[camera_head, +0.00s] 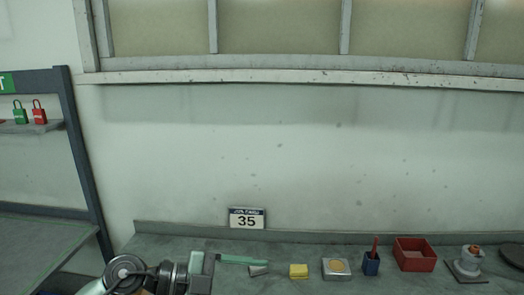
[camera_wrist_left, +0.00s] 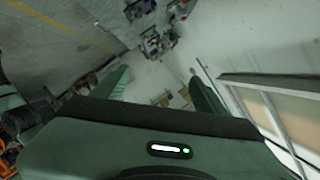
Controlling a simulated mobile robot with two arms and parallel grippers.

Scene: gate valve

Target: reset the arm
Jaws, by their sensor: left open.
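My left arm comes in at the bottom left of the head view, with its dark round joints (camera_head: 125,272) low over the bench edge. My left gripper (camera_head: 258,264) points to the right above the bench. One green finger shows clearly; the other is mostly hidden or hard to make out. In the left wrist view the two green fingers of the gripper (camera_wrist_left: 160,82) are apart with nothing between them. My right gripper is in neither view.
On the bench (camera_head: 315,252) stand a yellow block (camera_head: 298,271), a tin (camera_head: 336,269), a blue holder (camera_head: 371,264), a red bin (camera_head: 414,255) and a grey fitting (camera_head: 468,263). A number 35 sign (camera_head: 247,218) is behind. A shelf with padlocks (camera_head: 39,112) is left.

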